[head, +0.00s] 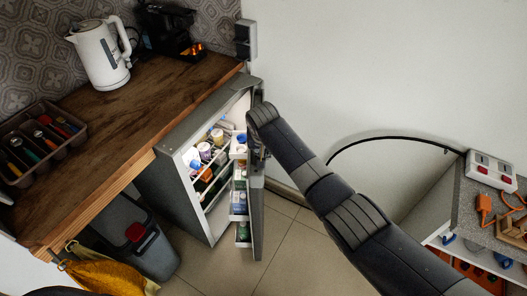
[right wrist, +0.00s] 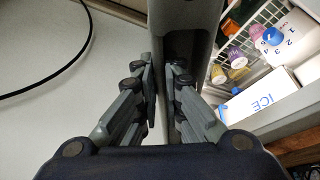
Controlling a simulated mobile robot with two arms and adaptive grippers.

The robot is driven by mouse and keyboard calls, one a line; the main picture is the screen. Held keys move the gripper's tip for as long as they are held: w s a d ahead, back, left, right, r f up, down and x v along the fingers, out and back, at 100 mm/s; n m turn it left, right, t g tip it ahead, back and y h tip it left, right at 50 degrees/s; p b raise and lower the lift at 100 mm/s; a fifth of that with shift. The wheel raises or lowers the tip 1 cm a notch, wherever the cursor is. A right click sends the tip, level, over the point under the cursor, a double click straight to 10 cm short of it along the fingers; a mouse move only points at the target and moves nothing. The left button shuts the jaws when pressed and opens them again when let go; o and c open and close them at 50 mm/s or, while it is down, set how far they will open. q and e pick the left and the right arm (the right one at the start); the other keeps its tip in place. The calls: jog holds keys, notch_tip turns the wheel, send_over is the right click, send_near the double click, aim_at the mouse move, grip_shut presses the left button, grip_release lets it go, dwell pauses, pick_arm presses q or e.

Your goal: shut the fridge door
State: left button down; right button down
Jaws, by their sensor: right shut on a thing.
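The small grey fridge (head: 185,195) stands under the wooden counter, with stocked shelves inside. Its door (head: 257,200) is open, swung out toward the right, and its inner racks hold several items. My right gripper (head: 258,150) is at the upper part of the door, partly hidden by my own arm. In the right wrist view, the fingers of my right gripper (right wrist: 163,85) are closed on the door's edge (right wrist: 182,60), one on each side. The lit interior, with bottles and a box marked ICE (right wrist: 262,103), lies to the right there. My left gripper is not in view.
A wooden counter (head: 130,110) above the fridge carries a white kettle (head: 100,55), a coffee machine (head: 168,30) and a utensil tray (head: 40,145). A grey bin (head: 140,240) stands left of the fridge. A black cable (head: 390,140) runs along the wall to a grey bench (head: 475,205) at right.

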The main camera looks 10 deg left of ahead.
jog(key=shift+w+r, duration=0.1)
jog(key=shift+r, duration=0.05)
jog(key=c, duration=2)
grip_release()
jog(key=v, duration=1.2)
